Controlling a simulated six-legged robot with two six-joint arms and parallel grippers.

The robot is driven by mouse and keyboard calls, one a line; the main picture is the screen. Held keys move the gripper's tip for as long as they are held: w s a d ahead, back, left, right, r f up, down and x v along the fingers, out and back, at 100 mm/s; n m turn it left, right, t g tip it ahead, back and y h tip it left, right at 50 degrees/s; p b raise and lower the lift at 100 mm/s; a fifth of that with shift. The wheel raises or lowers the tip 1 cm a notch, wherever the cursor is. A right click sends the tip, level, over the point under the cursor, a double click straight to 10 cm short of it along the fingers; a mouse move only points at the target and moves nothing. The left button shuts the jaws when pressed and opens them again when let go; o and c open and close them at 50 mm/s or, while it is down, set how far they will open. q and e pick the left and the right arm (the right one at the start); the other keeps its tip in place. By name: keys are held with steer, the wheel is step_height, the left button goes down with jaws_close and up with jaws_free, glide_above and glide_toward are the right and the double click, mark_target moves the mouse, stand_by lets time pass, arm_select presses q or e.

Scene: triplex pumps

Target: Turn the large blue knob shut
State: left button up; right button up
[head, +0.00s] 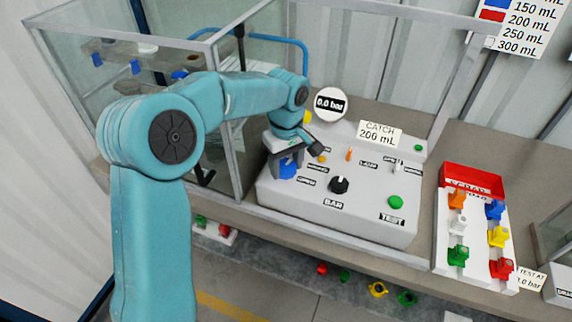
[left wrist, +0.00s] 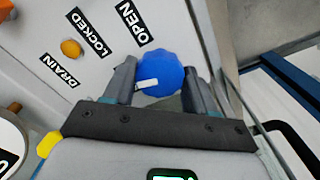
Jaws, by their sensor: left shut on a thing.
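The large blue knob (left wrist: 163,66) sits at the left end of the white panel (head: 290,205). It has a scalloped rim and a white pointer mark on the side toward my gripper's palm. In the left wrist view my left gripper (left wrist: 158,78) has one finger on each side of the knob, shut on it. In the head view the left gripper (head: 283,156) is over the knob (head: 287,171), hiding part of it. The labels OPEN (left wrist: 132,22), LOCKED (left wrist: 88,32) and DRAIN (left wrist: 60,70) lie beside it. My right gripper is not in view.
A gauge reading 0.0 bar (head: 330,104) stands behind the panel. A black knob (head: 339,185) and a green button (head: 396,202) are on the panel. A metal frame post (head: 228,130) stands close left of my gripper. A tray of coloured valves (head: 442,235) is at right.

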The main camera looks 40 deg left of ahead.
mark_target(286, 167)
arm_select(q)
steer(key=shift+w+r+n, duration=0.15)
steer(key=shift+n, duration=0.95)
steer(key=shift+a, duration=0.1)
steer(key=o, duration=1)
steer(key=shift+o, duration=0.2)
step_height(286, 167, up, 16)
steer(key=p, duration=0.1)
steer(key=shift+r, duration=0.15)
steer(key=shift+s, duration=0.2)
